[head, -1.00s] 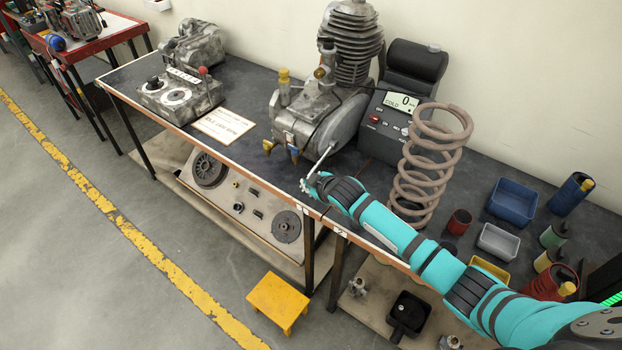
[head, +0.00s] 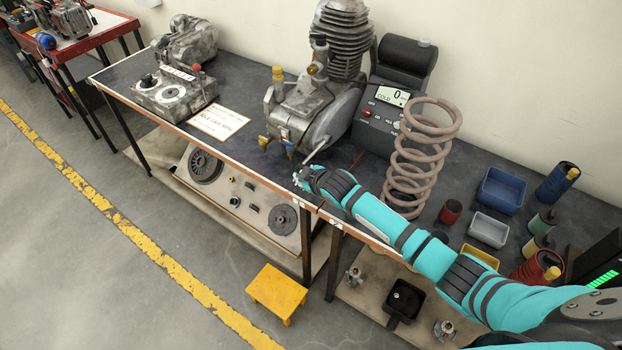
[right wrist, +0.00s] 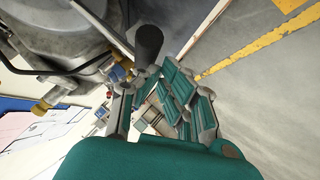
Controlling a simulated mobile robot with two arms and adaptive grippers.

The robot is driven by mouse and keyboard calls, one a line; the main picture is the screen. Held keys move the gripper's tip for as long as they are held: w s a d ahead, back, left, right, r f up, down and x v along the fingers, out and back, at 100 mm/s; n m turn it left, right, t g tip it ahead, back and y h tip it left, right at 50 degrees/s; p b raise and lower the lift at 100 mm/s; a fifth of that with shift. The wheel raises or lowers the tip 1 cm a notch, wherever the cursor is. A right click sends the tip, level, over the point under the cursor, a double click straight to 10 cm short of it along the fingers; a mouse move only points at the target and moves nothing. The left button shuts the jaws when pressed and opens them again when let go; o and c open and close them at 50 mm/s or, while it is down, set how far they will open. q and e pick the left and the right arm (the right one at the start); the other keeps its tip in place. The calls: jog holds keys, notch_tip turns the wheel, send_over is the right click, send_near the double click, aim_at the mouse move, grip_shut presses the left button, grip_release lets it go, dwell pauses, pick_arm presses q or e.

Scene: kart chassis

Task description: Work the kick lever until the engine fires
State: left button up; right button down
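The engine (head: 312,112) stands on the workbench with its finned cylinder upright. The kick lever (head: 318,147) is a thin metal rod slanting down from the engine's lower right side toward the bench's front edge. My right gripper (head: 301,179) is at the lever's outer end, low by that edge. In the right wrist view, the lever's black end (right wrist: 148,42) lies between the fingers of my right gripper (right wrist: 150,82), which look closed around it. The meter (head: 390,96) behind the engine reads 0 and COLD. My left gripper is out of view.
A coil spring (head: 413,160) stands close behind my right forearm. Small bins (head: 502,191) and cans are at the right. A control box (head: 174,94) and a sign card (head: 218,122) are at the left. A yellow step stool (head: 277,293) is on the floor.

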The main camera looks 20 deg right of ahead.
pick_arm(q)
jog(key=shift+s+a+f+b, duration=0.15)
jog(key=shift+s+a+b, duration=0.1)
jog(key=shift+b, duration=0.6)
pick_arm(e)
jog(key=a+v, duration=0.1)
jog(key=v, duration=0.9)
jog(key=shift+s+r, duration=0.25)
jog(key=shift+s, duration=0.15)
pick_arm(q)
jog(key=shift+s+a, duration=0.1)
